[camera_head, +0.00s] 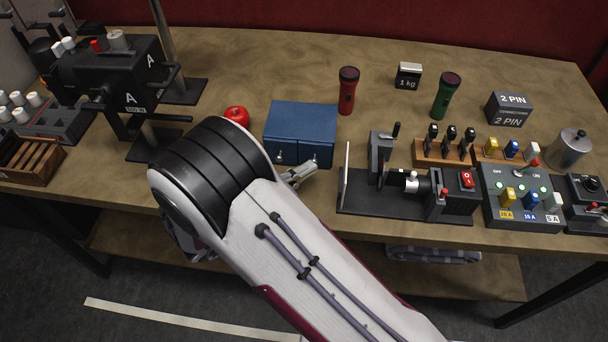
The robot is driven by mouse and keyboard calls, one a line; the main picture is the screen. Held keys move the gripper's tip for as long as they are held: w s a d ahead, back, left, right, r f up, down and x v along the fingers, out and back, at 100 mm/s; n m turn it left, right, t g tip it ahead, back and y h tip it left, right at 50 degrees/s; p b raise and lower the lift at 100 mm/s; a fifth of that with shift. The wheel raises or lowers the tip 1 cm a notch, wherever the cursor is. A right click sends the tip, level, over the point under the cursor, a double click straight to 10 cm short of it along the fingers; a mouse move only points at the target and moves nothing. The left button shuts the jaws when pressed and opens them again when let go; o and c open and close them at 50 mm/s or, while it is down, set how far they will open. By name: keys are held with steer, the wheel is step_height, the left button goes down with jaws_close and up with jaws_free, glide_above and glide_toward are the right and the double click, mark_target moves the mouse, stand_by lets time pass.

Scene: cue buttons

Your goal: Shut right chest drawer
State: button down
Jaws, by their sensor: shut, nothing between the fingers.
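The blue chest (302,119) stands on the table at the middle, with two drawer fronts side by side facing me. The left drawer front (283,148) carries a small light knob. The right drawer front (318,152) also has a small knob at its left part. My gripper (311,168) is shut and empty, just in front of the lower part of the right drawer front. I cannot tell whether it touches the drawer. Whether the right drawer stands out a little or is flush is too small to tell. My arm hides part of the gripper.
A black machine base (358,201) with an upright plate lies close to the right of my gripper. The table behind the chest is clear.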

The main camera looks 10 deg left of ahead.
steer(key=shift+w, duration=0.1)
stand_by(0.3)
steer(key=shift+s+r, duration=0.1)
steer(key=shift+s, duration=0.5)
steer(key=s, duration=0.3)
steer(key=shift+s+a+r, duration=0.1)
steer(key=shift+s+r, duration=0.05)
steer(key=v, duration=0.9)
steer(key=shift+s, duration=0.2)
steer(key=shift+a, duration=0.15)
steer(key=shift+w, duration=0.1)
